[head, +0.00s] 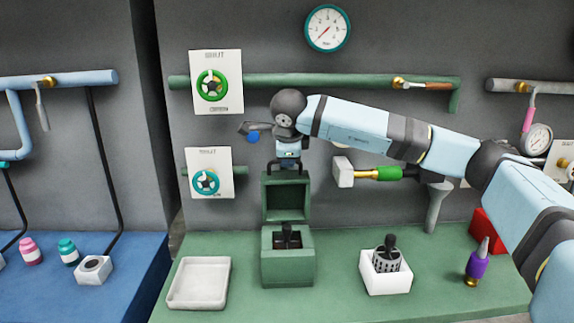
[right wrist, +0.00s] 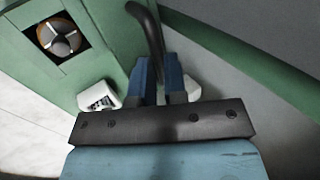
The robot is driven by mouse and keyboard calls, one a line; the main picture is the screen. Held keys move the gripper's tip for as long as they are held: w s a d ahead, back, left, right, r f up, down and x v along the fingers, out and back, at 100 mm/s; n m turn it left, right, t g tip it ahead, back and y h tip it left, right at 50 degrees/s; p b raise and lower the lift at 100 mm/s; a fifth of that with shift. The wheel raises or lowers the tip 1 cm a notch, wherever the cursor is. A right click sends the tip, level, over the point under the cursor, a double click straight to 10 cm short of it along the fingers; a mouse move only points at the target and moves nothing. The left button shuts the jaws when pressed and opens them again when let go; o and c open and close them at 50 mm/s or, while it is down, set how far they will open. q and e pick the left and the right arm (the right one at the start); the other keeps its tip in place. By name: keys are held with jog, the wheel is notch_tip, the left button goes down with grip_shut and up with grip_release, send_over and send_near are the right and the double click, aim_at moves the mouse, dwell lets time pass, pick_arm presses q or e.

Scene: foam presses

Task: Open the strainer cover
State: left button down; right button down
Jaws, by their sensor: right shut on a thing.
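The green strainer box (head: 287,268) stands on the green bench. Its cover (head: 287,214) is raised upright at the back, with its hollow inner side facing me. A dark knob (head: 287,238) shows inside the open box. My right gripper (head: 288,163) is at the top of the cover, shut on its black handle. In the right wrist view, my gripper's blue fingers (right wrist: 158,80) close around the curved black handle (right wrist: 148,30). The green box also shows there, with a square opening (right wrist: 62,40) holding a round part. My left gripper is out of view.
A white tray (head: 185,285) lies left of the box. A white holder (head: 377,287) with a perforated basket (head: 387,259) stands to the right. Handwheels and pipes line the wall behind.

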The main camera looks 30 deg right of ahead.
jog(key=shift+s+a+f+t+h+b, duration=0.2)
jog(key=shift+s+a+t+h+b, duration=0.15)
jog(key=shift+s+t+b, duration=0.2)
jog(key=shift+s+a+r, duration=0.1)
jog(key=shift+s+r, duration=0.1)
jog(key=shift+r, duration=0.05)
jog(key=c, duration=1.2)
grip_release()
jog(key=shift+o, duration=0.2)
jog(key=p+v, duration=0.1)
jog(key=v, duration=1.2)
jog(key=shift+s+r, duration=0.2)
jog(key=shift+r, duration=0.05)
jog(key=shift+a, duration=0.15)
jog(key=shift+s+f, duration=0.1)
